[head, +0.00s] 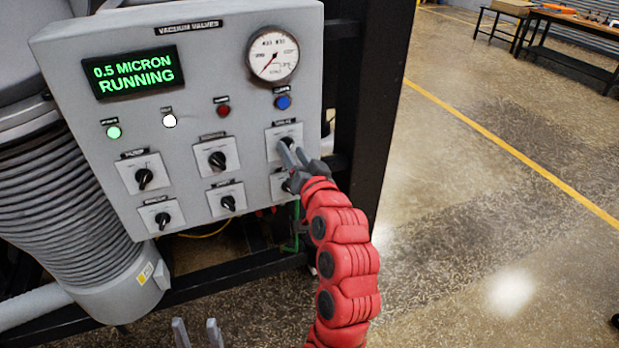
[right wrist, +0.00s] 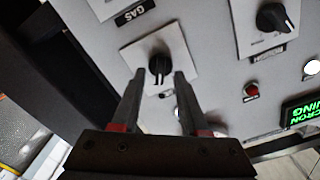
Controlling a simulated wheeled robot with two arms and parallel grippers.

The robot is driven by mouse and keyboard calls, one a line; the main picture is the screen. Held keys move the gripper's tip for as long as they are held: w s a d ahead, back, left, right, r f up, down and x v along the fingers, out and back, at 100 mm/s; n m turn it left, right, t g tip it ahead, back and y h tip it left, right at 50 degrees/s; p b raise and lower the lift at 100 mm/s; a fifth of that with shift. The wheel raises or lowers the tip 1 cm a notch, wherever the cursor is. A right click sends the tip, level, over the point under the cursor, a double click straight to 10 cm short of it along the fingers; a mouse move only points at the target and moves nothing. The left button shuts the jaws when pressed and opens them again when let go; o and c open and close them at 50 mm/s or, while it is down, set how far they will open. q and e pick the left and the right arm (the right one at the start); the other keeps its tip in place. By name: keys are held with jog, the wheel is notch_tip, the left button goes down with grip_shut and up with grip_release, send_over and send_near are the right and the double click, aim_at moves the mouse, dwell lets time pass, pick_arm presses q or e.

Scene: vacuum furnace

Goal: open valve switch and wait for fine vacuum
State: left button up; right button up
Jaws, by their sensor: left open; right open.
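The grey valve panel (head: 190,80) fills the left half of the head view. Its display (head: 136,72) reads "0.5 MICRON RUNNING" in green. My right gripper (head: 291,152) is at the upper right valve switch (head: 286,142). In the right wrist view, the open fingers (right wrist: 159,76) stand on either side of this switch's black knob (right wrist: 160,63), with gaps visible beside it. The label of this switch is too small to read. The round gauge (head: 272,54) has a red needle. My left gripper (head: 198,334) is open and empty at the bottom edge, below the panel.
Other knobs include the upper middle one (head: 217,160) and the upper left one (head: 144,178). The green lamp (head: 114,132) and white lamp (head: 169,121) look lit. A black frame post (head: 372,100) stands right of the panel.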

jog(key=v, duration=0.1)
jog(key=p+v, duration=0.1)
jog(key=shift+s+d+r, duration=0.15)
jog(key=shift+s+r, duration=0.15)
jog(key=p+v, duration=1.4)
jog(key=p, duration=0.3)
jog(key=shift+f+p, duration=0.3)
jog(key=shift+p, duration=0.05)
